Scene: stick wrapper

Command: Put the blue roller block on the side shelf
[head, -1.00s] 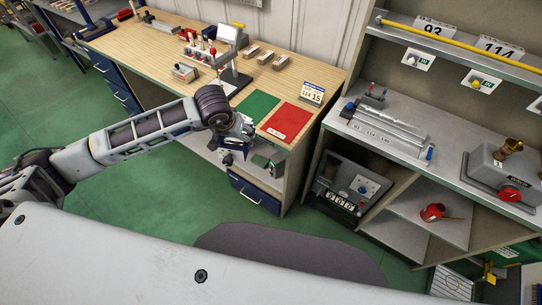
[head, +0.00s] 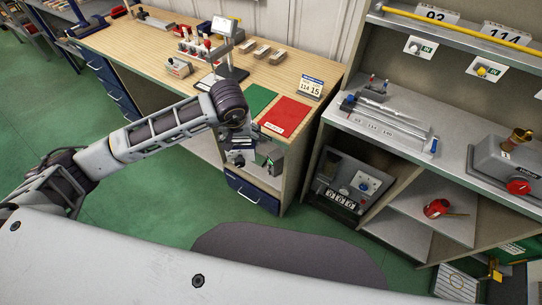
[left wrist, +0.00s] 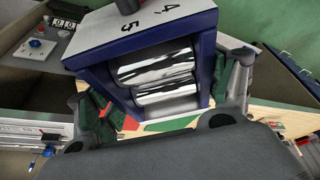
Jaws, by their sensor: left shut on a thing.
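The blue roller block (left wrist: 206,62) fills the upper middle of the left wrist view. It has a blue frame, shiny rollers and a pale face with dark figures, and it looks tilted there. My left gripper (left wrist: 160,80) is shut on it, one finger at each side. In the head view my left gripper (head: 240,152) hangs in front of the workbench's right end, below the bench top's edge. The block is hard to tell from the gripper there. The side shelf (head: 395,131) is probably the grey shelf unit at the right. My right gripper is in neither view.
The workbench (head: 150,50) holds a green mat (head: 258,100), a red mat (head: 287,116) and a tool stand (head: 225,50). The shelf carries a long metal instrument (head: 390,118) and a grey machine (head: 500,160).

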